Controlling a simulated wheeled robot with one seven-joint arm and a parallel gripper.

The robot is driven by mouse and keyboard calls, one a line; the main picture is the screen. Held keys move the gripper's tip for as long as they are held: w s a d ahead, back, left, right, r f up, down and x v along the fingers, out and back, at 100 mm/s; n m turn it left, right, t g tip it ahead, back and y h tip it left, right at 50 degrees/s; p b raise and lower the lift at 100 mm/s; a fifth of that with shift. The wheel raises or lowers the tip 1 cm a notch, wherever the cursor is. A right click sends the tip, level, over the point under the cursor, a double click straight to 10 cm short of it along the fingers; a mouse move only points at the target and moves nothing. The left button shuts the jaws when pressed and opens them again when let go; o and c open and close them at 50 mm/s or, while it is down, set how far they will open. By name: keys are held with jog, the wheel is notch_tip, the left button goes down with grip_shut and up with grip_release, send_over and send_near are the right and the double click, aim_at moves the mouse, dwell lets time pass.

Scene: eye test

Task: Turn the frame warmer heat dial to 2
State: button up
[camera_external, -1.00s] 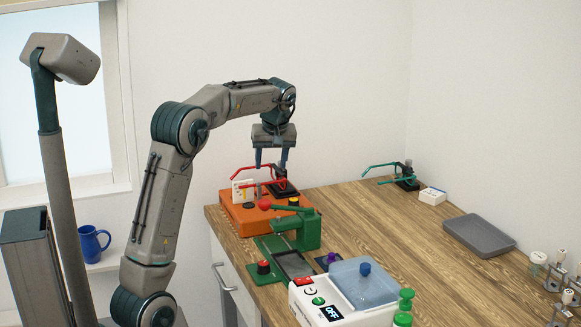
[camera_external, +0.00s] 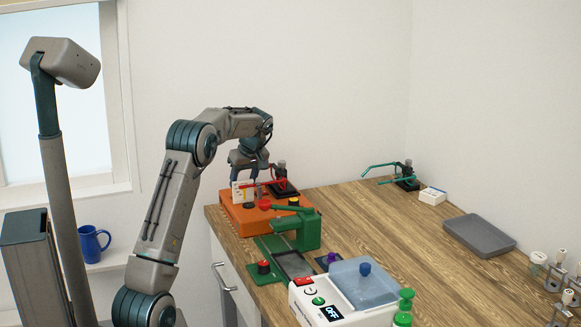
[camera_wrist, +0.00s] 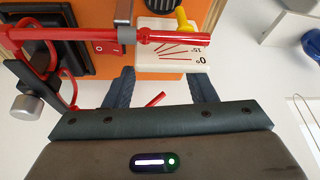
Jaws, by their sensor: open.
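An orange unit (camera_external: 234,214) stands at the table's far left corner; I take it for the frame warmer but cannot be sure. A small dark round knob (camera_external: 248,206) is on its front and a yellow-topped dark knob (camera_external: 294,202) further right. No dial number 2 is legible. My gripper (camera_external: 249,178) is open and empty, pointing down above the unit's left part, by a white angle card (camera_external: 238,192). In the wrist view the card (camera_wrist: 160,67) reads 0° and 15°, with a yellow pointer, beyond the space between my fingers (camera_wrist: 162,88).
Red glasses (camera_external: 275,182) on a dark stand cross close by my fingers. A green press (camera_external: 303,232) and a white unit (camera_external: 318,290) reading OFF stand nearer the camera. The table's middle is clear.

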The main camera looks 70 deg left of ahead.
aim_at(241, 190)
jog(key=shift+x, duration=1.85)
jog(key=c, duration=1)
